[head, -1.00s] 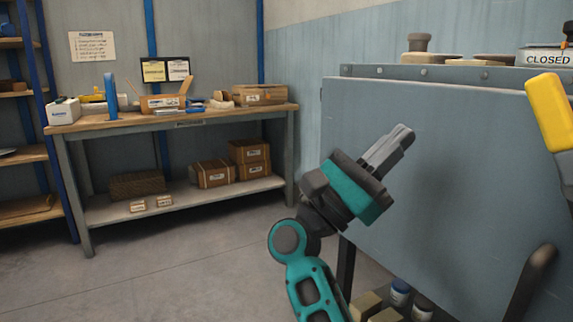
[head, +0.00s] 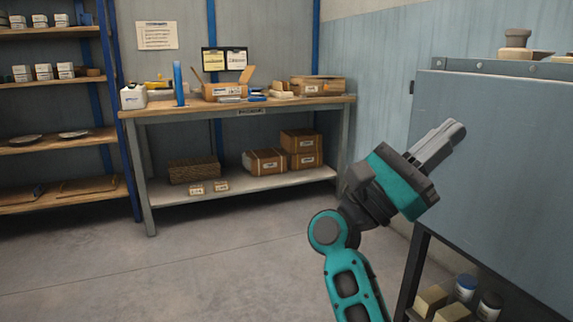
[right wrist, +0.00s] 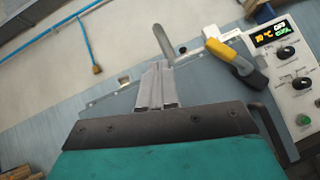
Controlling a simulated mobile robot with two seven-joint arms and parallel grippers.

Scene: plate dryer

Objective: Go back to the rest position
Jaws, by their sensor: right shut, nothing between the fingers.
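My right gripper (head: 440,143) is raised in front of the grey-blue cabinet panel (head: 500,150) on the right of the head view. Its grey fingers point up and right, and they are shut with nothing between them. In the right wrist view the fingers (right wrist: 156,85) are together over the grey machine surface. The left gripper is not in view.
A workbench (head: 240,108) with boxes stands at the back, and a shelf rack (head: 60,140) is at the left. The right wrist view shows a yellow-and-black handle (right wrist: 230,58) beside a control panel (right wrist: 285,65). The floor (head: 200,260) in front is clear.

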